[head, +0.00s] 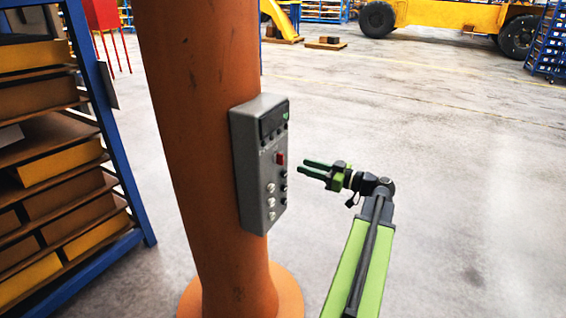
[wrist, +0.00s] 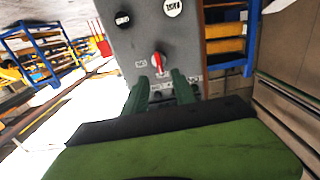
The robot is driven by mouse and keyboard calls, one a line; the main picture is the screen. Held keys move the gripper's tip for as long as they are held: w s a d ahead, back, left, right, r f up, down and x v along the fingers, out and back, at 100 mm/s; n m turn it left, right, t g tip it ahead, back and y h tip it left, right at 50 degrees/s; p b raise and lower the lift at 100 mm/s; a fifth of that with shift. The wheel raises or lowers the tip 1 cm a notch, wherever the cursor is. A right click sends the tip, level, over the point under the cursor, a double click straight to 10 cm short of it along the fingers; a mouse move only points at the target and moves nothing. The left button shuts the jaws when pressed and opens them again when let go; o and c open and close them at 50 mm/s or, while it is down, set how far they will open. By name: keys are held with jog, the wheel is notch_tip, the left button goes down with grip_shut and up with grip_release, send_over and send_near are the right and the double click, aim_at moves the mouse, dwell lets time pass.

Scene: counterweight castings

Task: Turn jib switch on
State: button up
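A grey control box (head: 262,190) is mounted on an orange column (head: 190,120). It fills the upper middle of the wrist view (wrist: 185,35). A red switch (head: 281,158) sits on its front face, and in the wrist view the red-and-white knob (wrist: 157,62) lies just beyond my fingertips. My gripper (head: 303,168) is to the right of the box, with its two green fingers pointing at the switch. In the wrist view my gripper (wrist: 160,76) has its fingers apart with nothing held. The fingers appear short of the knob; contact is not visible.
Several pale round buttons (head: 271,187) are below the switch on the box. A blue-framed shelf (head: 110,140) with boxes stands left of the column. Open concrete floor (head: 450,150) lies to the right. A yellow vehicle (head: 455,15) is far back.

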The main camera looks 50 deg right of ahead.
aim_at(283, 160)
jog(key=x, duration=0.8)
jog(key=shift+w, duration=0.3)
